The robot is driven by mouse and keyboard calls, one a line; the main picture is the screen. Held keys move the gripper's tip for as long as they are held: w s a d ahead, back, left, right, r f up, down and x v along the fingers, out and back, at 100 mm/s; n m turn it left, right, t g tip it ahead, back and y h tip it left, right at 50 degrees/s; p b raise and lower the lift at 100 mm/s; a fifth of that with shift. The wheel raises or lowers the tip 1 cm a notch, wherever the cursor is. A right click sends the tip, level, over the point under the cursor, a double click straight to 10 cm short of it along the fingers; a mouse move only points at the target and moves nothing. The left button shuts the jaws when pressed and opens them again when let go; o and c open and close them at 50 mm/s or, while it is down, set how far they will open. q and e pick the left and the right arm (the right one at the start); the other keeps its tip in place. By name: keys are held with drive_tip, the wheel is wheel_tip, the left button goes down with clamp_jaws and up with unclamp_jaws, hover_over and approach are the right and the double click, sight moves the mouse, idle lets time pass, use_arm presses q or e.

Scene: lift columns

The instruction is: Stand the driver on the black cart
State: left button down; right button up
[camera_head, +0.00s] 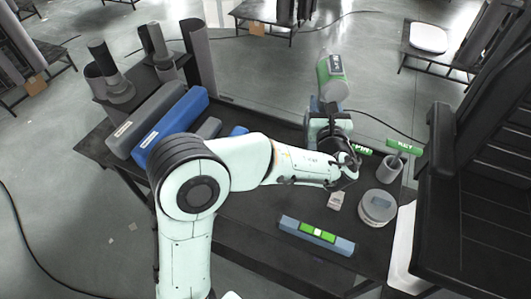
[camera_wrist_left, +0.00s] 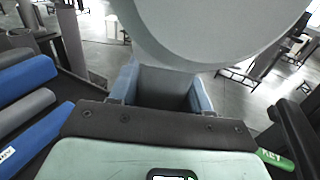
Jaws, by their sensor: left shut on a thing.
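The driver (camera_head: 331,80) looks like a thick grey cylinder with a green band and a label; it is raised beyond the far edge of the dark table. My left gripper (camera_head: 325,104) is shut on it, at the end of my pale arm reaching from lower left. In the left wrist view a large grey rounded body (camera_wrist_left: 225,25), seemingly the driver, fills the top beyond the bluish gripper fingers (camera_wrist_left: 165,90). The dark table (camera_head: 255,205) lies under my arm. I cannot tell whether it is the black cart. My right gripper is not in view.
A blue bar with a green middle (camera_head: 318,232), a round grey tin (camera_head: 377,207) and a grey cup (camera_head: 383,168) with a KEY-labelled tool stand on the table. Blue and grey rolls (camera_head: 172,130) lie at left. A tall black structure (camera_head: 480,210) closes the right side.

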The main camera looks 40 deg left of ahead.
use_arm(q)
drive_tip(key=shift+d+f, duration=0.1)
drive_tip(key=shift+f, duration=0.2)
wheel_tip(320, 180, down, 19)
drive_tip(key=b, duration=0.1)
drive_tip(key=shift+b, duration=0.4)
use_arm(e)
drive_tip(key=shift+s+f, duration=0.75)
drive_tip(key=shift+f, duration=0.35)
use_arm(q)
drive_tip(key=shift+f, duration=0.15)
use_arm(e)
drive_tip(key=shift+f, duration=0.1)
use_arm(q)
drive_tip(key=c, duration=0.9)
unclamp_jaws()
drive_tip(key=shift+f, duration=0.25)
drive_tip(key=shift+c, duration=0.2)
drive_tip(key=o, duration=0.4)
drive_tip(key=shift+s+r, duration=0.1)
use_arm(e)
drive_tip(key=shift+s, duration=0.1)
use_arm(q)
drive_tip(key=shift+o, duration=0.2)
